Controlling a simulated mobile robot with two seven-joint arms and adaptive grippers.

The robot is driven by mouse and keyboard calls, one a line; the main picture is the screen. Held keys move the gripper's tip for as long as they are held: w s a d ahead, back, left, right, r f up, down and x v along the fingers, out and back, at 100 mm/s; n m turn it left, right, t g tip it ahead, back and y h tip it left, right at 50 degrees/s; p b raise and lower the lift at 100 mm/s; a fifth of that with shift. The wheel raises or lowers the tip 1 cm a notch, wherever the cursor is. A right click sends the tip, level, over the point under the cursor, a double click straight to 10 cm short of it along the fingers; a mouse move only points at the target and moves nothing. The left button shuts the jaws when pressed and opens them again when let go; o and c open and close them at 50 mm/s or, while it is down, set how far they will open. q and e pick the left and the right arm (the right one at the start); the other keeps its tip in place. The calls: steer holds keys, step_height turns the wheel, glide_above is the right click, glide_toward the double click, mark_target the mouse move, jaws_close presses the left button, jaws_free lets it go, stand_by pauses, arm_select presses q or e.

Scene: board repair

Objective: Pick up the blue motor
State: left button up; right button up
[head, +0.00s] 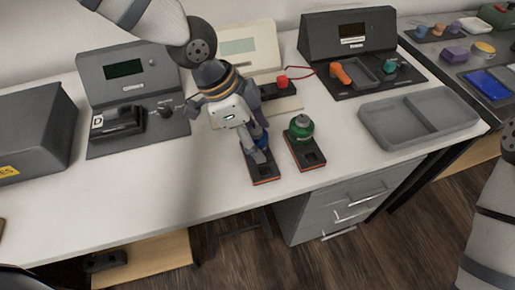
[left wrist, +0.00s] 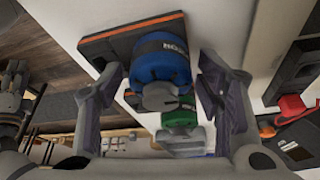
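The blue motor stands on a dark base with an orange edge (head: 265,174). In the head view only a bit of the blue motor (head: 264,141) shows behind my left gripper (head: 256,143). In the left wrist view the blue motor (left wrist: 162,62) sits between the two spread fingers of my left gripper (left wrist: 155,95), with a gap on each side. The left gripper is open and holds nothing. My right arm shows at the right edge of the head view, but its gripper does not show.
A green motor (head: 300,127) on a similar base (head: 308,155) stands just right of the blue one. A grey divided tray (head: 418,117) lies farther right. Dark stations with screens (head: 126,68) line the back of the white table (head: 190,185).

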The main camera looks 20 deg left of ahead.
mark_target(258, 168)
arm_select(q)
steer(key=c, duration=0.9)
steer(key=shift+o, duration=0.2)
steer(key=shift+r, duration=0.2)
step_height(258, 168, up, 2)
steer(key=shift+w+r, duration=0.15)
steer(key=shift+r, duration=0.05)
steer(key=s+d+r+p, duration=0.2)
steer(key=s+d+r, duration=0.3)
steer(key=s+r, duration=0.5)
steer(key=s, duration=0.3)
steer(key=shift+s, duration=0.15)
arm_select(e)
steer(key=w+r+t, duration=0.1)
steer(key=w+r, duration=0.1)
steer(key=w, duration=0.1)
steer(key=shift+r, duration=0.3)
arm_select(q)
steer(key=shift+r, duration=0.1)
